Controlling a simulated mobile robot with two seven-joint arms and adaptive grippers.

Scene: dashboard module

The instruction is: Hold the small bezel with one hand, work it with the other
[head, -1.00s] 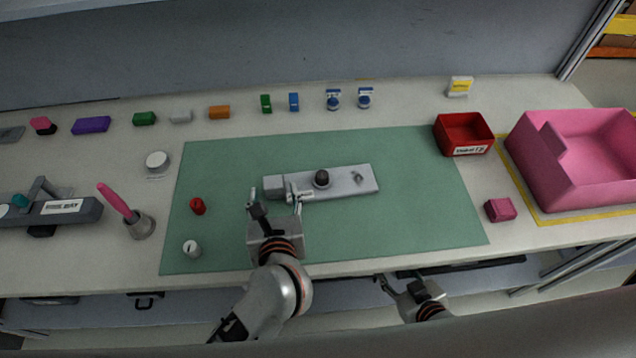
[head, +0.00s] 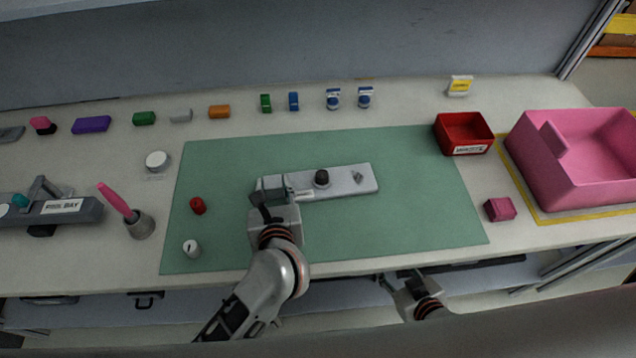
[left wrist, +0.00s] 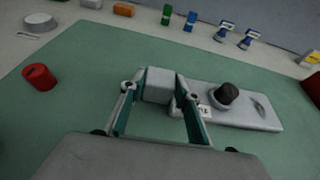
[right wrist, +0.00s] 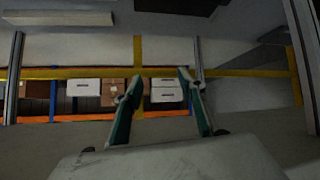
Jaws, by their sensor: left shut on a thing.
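The small bezel (head: 345,181) is a long light-grey plate lying flat on the green mat (head: 400,225). It carries a dark round knob (head: 321,177) near its middle and a raised grey block at its left end. My left gripper (head: 274,189) is shut on that block; the left wrist view shows the block (left wrist: 158,85) between its two fingers. A small white label shows beside the right finger in that view. My right gripper (head: 392,282) is below the table's front edge, away from the bezel. Its fingers (right wrist: 155,85) are apart with nothing between them.
A red bin (head: 463,147) and a pink bin (head: 560,185) stand at the right. A pink block (head: 500,209) lies before them. The mat's right part is clear.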

